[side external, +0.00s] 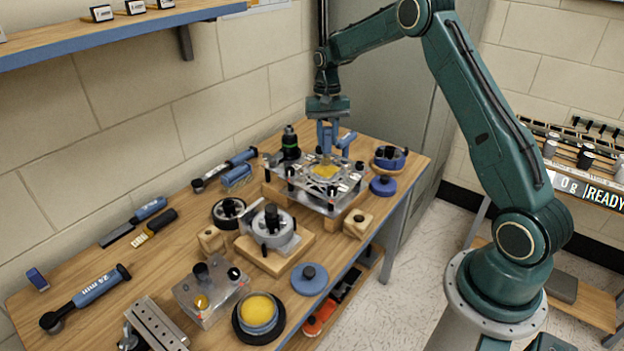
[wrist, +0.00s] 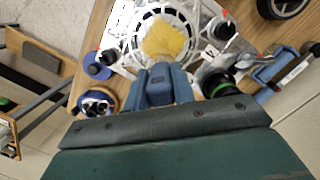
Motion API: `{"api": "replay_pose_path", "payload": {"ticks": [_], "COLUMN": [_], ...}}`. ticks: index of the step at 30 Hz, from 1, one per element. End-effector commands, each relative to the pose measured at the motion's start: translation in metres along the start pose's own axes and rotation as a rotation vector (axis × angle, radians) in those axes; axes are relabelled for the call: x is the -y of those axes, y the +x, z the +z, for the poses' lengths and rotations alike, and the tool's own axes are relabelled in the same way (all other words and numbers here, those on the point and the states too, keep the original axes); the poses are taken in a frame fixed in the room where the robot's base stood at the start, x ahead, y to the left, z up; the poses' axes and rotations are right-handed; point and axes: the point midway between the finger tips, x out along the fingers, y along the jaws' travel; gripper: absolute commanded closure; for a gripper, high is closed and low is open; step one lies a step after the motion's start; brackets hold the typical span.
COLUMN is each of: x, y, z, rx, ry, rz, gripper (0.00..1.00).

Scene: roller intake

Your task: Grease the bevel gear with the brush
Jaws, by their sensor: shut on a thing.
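My gripper (side external: 327,150) points down over a metal fixture plate (side external: 310,195) on the wooden bench. Its blue fingers also show in the wrist view (wrist: 162,98), shut on a blue piece that appears to be the brush (wrist: 160,75); its bristle end is hard to make out. Just beyond the fingers, a yellow patch (wrist: 166,40) lies inside a pale ring at the plate's middle. This patch, also in the side view (side external: 326,171), may be grease or bristles. The bevel gear cannot be told apart there. A round dish of yellow grease (side external: 257,309) stands at the bench front.
A black and green bottle (side external: 290,142) stands close left of my gripper, and a blue-rimmed cup (side external: 390,156) to its right. A grey housing on a wooden block (side external: 272,228) sits in front. Tools lie along the wall. A shelf (side external: 110,35) overhangs at upper left.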

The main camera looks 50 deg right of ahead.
Motion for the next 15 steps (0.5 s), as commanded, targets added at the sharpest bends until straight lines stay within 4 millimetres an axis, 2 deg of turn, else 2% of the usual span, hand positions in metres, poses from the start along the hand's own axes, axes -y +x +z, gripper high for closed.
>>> {"api": "replay_pose_path", "payload": {"ticks": [15], "x": [-0.0062], "y": [-0.0023], "z": [-0.0060], "rx": [0.000], "ry": [0.000], "rz": [0.000], "gripper": [0.98]}}
